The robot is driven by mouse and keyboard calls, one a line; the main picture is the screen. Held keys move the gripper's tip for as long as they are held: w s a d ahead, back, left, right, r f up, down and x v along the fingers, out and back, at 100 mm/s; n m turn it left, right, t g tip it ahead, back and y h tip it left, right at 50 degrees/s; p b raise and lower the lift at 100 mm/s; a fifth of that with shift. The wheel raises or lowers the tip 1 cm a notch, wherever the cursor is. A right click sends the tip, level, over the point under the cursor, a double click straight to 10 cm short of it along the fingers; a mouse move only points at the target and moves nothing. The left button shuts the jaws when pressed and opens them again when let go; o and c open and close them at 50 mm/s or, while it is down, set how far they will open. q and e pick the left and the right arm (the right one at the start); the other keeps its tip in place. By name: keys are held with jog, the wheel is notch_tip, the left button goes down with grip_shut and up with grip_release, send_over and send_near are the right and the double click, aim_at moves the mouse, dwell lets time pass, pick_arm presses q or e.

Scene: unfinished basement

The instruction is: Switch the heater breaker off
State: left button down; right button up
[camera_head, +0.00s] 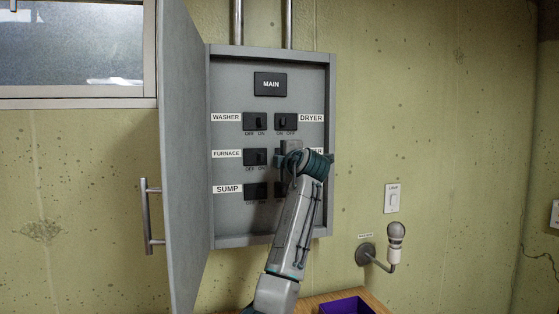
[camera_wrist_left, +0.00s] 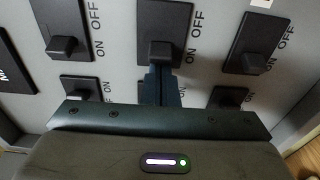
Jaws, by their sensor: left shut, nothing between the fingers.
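The grey breaker panel (camera_head: 228,70) is on the wall with its door (camera_head: 183,150) open to the left. The heater breaker (camera_wrist_left: 165,18) is the middle one of the upper row in the left wrist view, its toggle (camera_wrist_left: 160,52) towards the ON side. In the head view my arm hides most of this breaker and its label, leaving only "ER" (camera_head: 317,150). My left gripper (camera_head: 284,150) is shut and empty. Its fingertips (camera_wrist_left: 160,75) are right at the ON side of the toggle; I cannot tell whether they touch it. My right gripper is not in view.
Dryer (camera_head: 286,122), washer (camera_head: 255,121), furnace (camera_head: 255,157) and sump (camera_head: 255,190) breakers sit close around. A light switch (camera_head: 392,198) and a bulb fixture (camera_head: 396,232) are on the wall to the right. A purple box (camera_head: 345,306) stands on a wooden surface below.

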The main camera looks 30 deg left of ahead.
pick_arm(q)
jog(key=shift+w+d+n+g+y+b, duration=0.25)
jog(key=shift+w+d+g+b, duration=0.1)
jog(key=shift+w+d, duration=0.25)
jog(key=shift+w+d+n+g+y+b, duration=0.15)
jog(key=shift+w+d+n+g+b, duration=0.15)
jog(key=shift+d, duration=0.35)
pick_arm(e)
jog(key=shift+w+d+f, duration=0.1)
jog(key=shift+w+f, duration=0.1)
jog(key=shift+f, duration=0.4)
pick_arm(q)
jog(key=shift+f, duration=0.1)
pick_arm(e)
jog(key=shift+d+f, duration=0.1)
